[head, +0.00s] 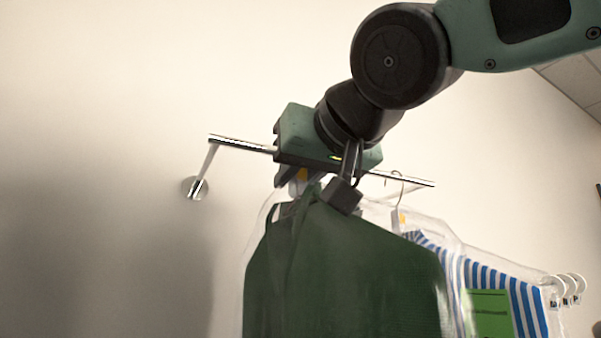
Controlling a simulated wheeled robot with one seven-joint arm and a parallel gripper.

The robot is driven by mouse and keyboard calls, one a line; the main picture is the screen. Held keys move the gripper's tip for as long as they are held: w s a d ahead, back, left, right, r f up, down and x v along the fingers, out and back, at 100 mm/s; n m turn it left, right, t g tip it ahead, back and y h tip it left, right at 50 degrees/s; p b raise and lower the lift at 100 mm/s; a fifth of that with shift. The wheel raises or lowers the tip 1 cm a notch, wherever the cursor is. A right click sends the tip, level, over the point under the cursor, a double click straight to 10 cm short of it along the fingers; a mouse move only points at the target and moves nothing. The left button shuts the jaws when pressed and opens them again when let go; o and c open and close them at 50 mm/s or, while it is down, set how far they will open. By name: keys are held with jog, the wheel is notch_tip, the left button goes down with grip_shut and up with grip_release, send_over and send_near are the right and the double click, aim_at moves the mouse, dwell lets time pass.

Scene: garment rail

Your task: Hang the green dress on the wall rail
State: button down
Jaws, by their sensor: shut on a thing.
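The green dress (340,275) hangs in a clear plastic cover below my gripper (320,188). My gripper is shut at the top of the dress, near its hanger; the fingers and the gripper body hide most of the hanger and its hook. The wall rail (240,145) is a chrome bar that runs from upper left to lower right behind my gripper. Its middle is hidden by the gripper. I cannot tell whether the dress's hook touches the rail.
A blue-and-white striped garment (495,285) in clear plastic hangs right of the dress, with a green tag (490,313). A metal hook (397,185) shows near the rail's right end. Several white hooks (565,288) are at far right. The rail's left part is bare.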

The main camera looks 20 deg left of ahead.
jog(key=shift+w+a+r+p, duration=0.2)
jog(key=shift+w+a, duration=0.2)
jog(key=shift+a, duration=0.05)
jog(key=shift+w+a+r+p, duration=0.15)
jog(key=shift+w+a+r, duration=0.05)
jog(key=shift+w+a, duration=0.2)
jog(key=shift+a, duration=0.15)
jog(key=shift+w+a, duration=0.1)
jog(key=shift+w, duration=0.05)
jog(key=shift+r+p+x, duration=0.15)
jog(key=shift+p+x, duration=0.2)
jog(key=shift+x, duration=0.75)
jog(key=shift+r+p+x, duration=0.2)
jog(key=shift+p+x, duration=0.15)
jog(key=shift+x, duration=0.7)
jog(key=shift+a, duration=0.1)
jog(key=shift+f+b, duration=1.35)
jog(key=shift+b, duration=0.05)
jog(key=c, duration=1.2)
grip_release()
jog(key=shift+f, duration=0.15)
